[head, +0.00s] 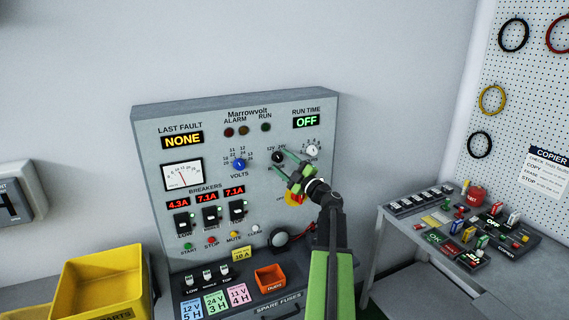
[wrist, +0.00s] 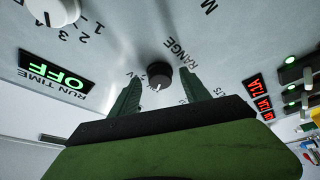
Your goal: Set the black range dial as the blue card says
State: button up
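The black range dial (head: 277,157) is on the upper right of the grey panel, under the markings 12V and 24V. In the wrist view the dial (wrist: 160,74) lies between my two green fingertips, with a gap visible on each side. Its white pointer mark faces the bottom of that picture; my fingers partly cover the labels around it, so its setting is unclear. My gripper (wrist: 161,78) is open and also shows in the head view (head: 277,160). The blue card (head: 192,310) at the panel's foot reads 12 V, 5 H.
A green card (head: 215,304) and a pink card (head: 238,295) stand beside the blue one. A white dial (head: 312,150) sits right of the range dial, a blue volts dial (head: 239,165) left. A red-yellow switch (head: 294,199) is just below my gripper.

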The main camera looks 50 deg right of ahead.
jog(key=b+v, duration=0.4)
jog(key=v, duration=1.3)
jog(key=shift+s, duration=0.2)
